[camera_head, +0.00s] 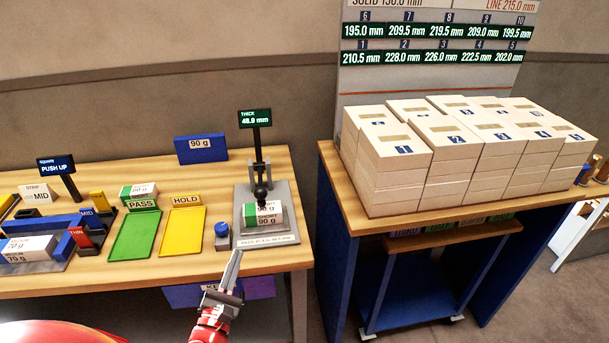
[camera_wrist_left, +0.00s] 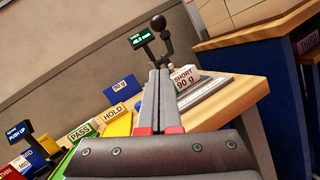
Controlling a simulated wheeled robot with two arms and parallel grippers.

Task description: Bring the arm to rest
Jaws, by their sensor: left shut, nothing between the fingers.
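My left gripper (camera_head: 232,268) is shut and empty, in front of the table's front edge, below the thickness gauge. Its two fingers also show pressed together in the left wrist view (camera_wrist_left: 158,85). The red wrist of my left arm shows below it in the head view. The thickness gauge (camera_head: 281,229) stands at the right end of the table, with a short 90 g ream (camera_head: 265,213) on its plate. The gripper is apart from the ream and the gauge in the head view. My right gripper is not in view.
The wooden table (camera_head: 170,268) holds a green PASS mat (camera_head: 135,236), a yellow HOLD mat (camera_head: 184,232), a blue button (camera_head: 222,229) and a blue squaring fixture at left. A second table (camera_head: 333,164) at right carries stacked white reams (camera_head: 399,150). A blue cart (camera_head: 405,290) stands beneath it.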

